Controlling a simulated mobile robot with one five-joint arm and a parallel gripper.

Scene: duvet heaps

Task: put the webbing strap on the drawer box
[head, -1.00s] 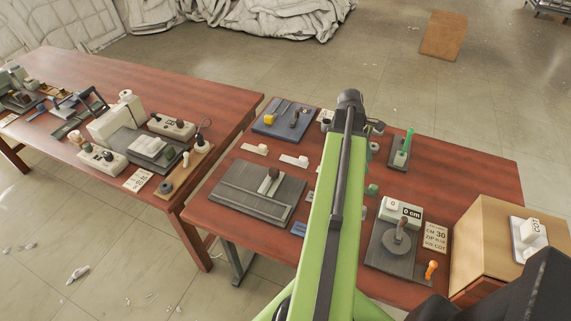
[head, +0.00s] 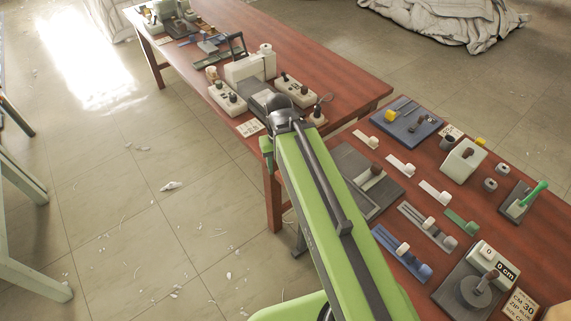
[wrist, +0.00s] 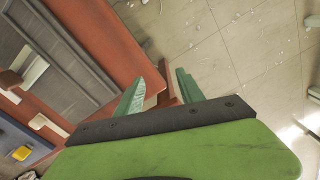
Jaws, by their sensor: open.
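My gripper (wrist: 160,80) is open and empty, its two green fingers apart in the wrist view, over the table's corner and the floor beyond. In the head view my arm reaches toward the gap between the two tables. Blue strips (head: 402,254), grey strips (head: 428,226) and a green strip (head: 461,222) lie on the near table, right of my arm. I cannot tell which, if any, is the webbing strap. Only a sliver of the brown drawer box (head: 561,314) appears to show at the bottom right corner of the head view.
The near table (head: 470,120) also holds a grey board (head: 352,168), a blue tray (head: 405,125), several white tape pieces and a counter device (head: 470,290). The far table (head: 300,45) carries white boxes and tools. Scraps litter the open floor (head: 170,230).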

